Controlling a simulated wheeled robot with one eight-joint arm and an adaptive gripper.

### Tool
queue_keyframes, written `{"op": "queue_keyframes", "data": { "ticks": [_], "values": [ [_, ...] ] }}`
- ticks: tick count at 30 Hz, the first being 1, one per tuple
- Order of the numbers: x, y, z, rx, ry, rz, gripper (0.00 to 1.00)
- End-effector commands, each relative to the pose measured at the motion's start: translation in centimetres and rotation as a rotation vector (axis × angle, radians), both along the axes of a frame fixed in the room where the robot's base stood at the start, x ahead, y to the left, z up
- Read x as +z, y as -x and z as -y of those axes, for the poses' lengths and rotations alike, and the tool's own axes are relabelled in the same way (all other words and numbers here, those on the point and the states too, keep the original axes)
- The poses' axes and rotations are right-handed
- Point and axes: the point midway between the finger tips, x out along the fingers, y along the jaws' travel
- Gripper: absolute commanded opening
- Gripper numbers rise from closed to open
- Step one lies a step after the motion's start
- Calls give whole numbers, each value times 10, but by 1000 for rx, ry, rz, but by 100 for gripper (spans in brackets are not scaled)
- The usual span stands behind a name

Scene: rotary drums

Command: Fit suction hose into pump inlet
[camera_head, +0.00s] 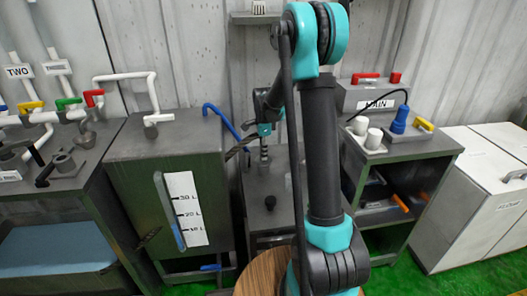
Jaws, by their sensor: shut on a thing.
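The blue suction hose (222,118) rises from the top of the green tank (125,140) and bends down to the right. Its lower end meets my gripper (240,149). My gripper is small and dark in this view, left of the teal part of my wrist, and is shut on the hose near that end. Behind my arm is a low dark cabinet (268,225). A grey metal fitting (265,156) stands on it, just right of my gripper. I cannot tell whether the fitting is the pump inlet or whether the hose touches it. My arm hides part of the cabinet.
The tank bears a white level scale (187,208) and a white pipe (125,77). A valve bench (70,185) is on the left. A shelf cabinet (405,150) with white cups (374,138) and a blue plug (400,120) is on the right, beside white bins (470,195).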

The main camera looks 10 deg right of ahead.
Motion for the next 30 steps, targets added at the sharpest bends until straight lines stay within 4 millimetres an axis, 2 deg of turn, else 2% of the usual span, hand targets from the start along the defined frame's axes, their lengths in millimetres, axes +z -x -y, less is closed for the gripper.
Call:
{"op": "queue_keyframes", "data": {
  "ticks": [18, 19, 21, 24, 30],
  "values": [
    [-14, 0, 0, 0, 0, 0, 0],
    [-14, 0, 0, 0, 0, 0, 29],
    [-14, 0, 0, 0, 0, 0, 38],
    [-13, 0, 0, 0, 0, 0, 50],
    [-13, 0, 0, 0, 0, 0, 51]
  ]
}}
